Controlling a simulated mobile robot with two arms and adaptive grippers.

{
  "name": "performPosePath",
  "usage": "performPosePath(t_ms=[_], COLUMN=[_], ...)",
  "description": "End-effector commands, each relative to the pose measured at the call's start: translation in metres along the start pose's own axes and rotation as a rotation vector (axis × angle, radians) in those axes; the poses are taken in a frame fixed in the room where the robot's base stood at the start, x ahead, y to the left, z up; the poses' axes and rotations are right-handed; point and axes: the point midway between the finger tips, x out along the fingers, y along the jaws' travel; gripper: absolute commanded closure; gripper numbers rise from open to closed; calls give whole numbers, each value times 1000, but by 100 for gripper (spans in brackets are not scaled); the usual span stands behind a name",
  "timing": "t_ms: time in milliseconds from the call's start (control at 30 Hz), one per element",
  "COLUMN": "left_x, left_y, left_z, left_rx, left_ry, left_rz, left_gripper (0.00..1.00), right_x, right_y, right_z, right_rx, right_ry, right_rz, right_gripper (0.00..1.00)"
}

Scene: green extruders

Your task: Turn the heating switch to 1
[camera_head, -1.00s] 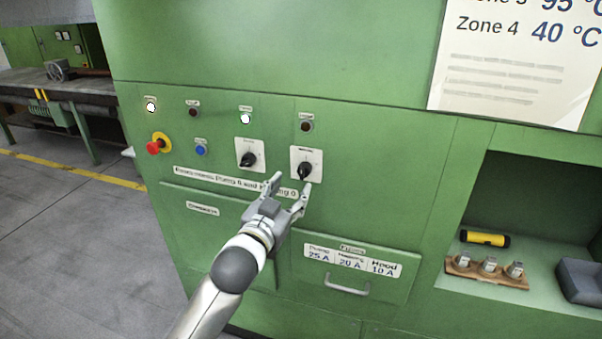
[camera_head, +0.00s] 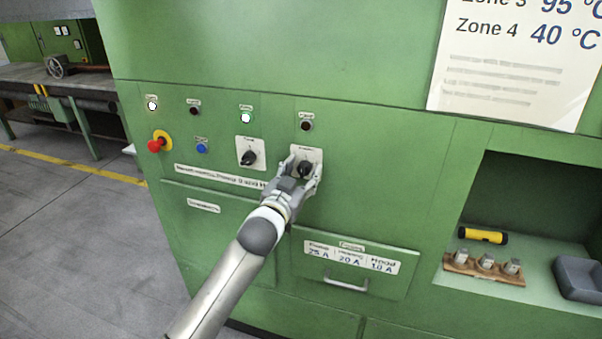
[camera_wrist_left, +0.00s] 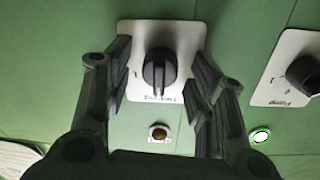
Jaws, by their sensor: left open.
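The heating switch is a black rotary knob (camera_head: 304,169) on a white plate, the right one of two such switches on the green panel. My left gripper (camera_head: 302,173) is open at this knob, with its fingers on either side of it. In the left wrist view the knob (camera_wrist_left: 159,72) sits between the two open fingers (camera_wrist_left: 160,80), with a visible gap on each side. The view there is upside down, and the knob's ridge runs about vertical. The plate's labels are too small or covered to read surely. My right gripper is not in view.
The other switch (camera_head: 248,158) is close to the left, also in the left wrist view (camera_wrist_left: 305,75). A red emergency button (camera_head: 155,145) and blue button (camera_head: 202,147) are further left. Lamps line the panel above. A drawer handle (camera_head: 346,284) is below; an open niche with a yellow flashlight (camera_head: 483,235) is right.

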Motion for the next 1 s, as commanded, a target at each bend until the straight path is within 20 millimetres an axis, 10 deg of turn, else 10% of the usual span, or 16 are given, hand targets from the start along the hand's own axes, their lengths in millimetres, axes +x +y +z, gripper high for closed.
performPosePath(t_ms=[367,1000], left_x=[0,0], left_y=[0,-1], left_z=[0,-2], left_rx=[0,254], left_ry=[0,-14], left_rz=[0,3], left_gripper=[96,96], right_x=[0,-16], right_y=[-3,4], right_z=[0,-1], right_rx=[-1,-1], right_ry=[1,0], right_rz=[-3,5], right_gripper=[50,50])
